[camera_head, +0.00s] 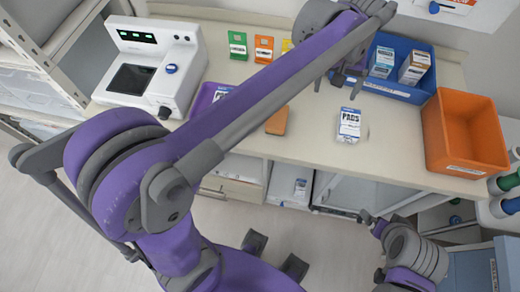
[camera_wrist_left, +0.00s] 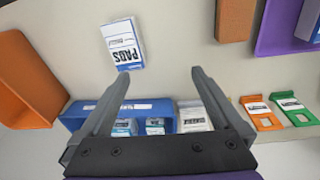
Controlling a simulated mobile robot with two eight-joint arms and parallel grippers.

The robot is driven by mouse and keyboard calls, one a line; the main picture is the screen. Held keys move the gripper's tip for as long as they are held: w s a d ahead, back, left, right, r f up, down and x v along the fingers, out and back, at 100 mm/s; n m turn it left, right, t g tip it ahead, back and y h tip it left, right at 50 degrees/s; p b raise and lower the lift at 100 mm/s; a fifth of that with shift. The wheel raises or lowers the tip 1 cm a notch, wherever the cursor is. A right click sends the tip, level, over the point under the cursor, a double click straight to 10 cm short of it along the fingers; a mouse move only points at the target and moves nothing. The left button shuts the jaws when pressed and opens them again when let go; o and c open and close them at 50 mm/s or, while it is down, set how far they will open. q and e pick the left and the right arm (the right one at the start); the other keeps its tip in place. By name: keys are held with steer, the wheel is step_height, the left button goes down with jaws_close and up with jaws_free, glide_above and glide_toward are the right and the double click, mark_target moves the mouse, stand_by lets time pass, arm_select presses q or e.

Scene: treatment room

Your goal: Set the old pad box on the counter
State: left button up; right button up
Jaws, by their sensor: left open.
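A white and blue box labelled PADS (camera_head: 349,124) lies flat on the counter (camera_head: 310,140), in front of the blue bin. It also shows in the left wrist view (camera_wrist_left: 122,43), beyond the fingertips and apart from them. My left gripper (camera_head: 338,87) is open and empty above the counter, near the blue bin's left end; its fingers also show in the left wrist view (camera_wrist_left: 161,78). My right gripper (camera_head: 377,217) is low at the counter's front, away from the box; its finger gap is unclear.
The blue bin (camera_head: 421,97) holds several boxes. An orange bin (camera_head: 437,143) stands at the right. A brown block (camera_head: 277,121), a purple tray (camera_head: 200,102) and a white device (camera_head: 150,75) stand to the left. Bare counter surrounds the PADS box.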

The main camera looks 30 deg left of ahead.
arm_select(q)
steer(key=s+a+f+m+t, duration=0.1)
steer(key=s+a+f, duration=0.2)
steer(key=s, duration=0.4)
steer(key=s+a+f+t, duration=0.1)
steer(key=s+a+f, duration=0.3)
steer(key=s, duration=0.3)
steer(key=s+a+f+m+t, duration=0.1)
steer(key=s+a+f+t, duration=0.1)
steer(key=s+f, duration=0.3)
steer(key=shift+s+a+f+m, duration=0.3)
steer(key=shift+s+a, duration=0.4)
steer(key=shift+s, duration=0.4)
steer(key=shift+s, duration=0.1)
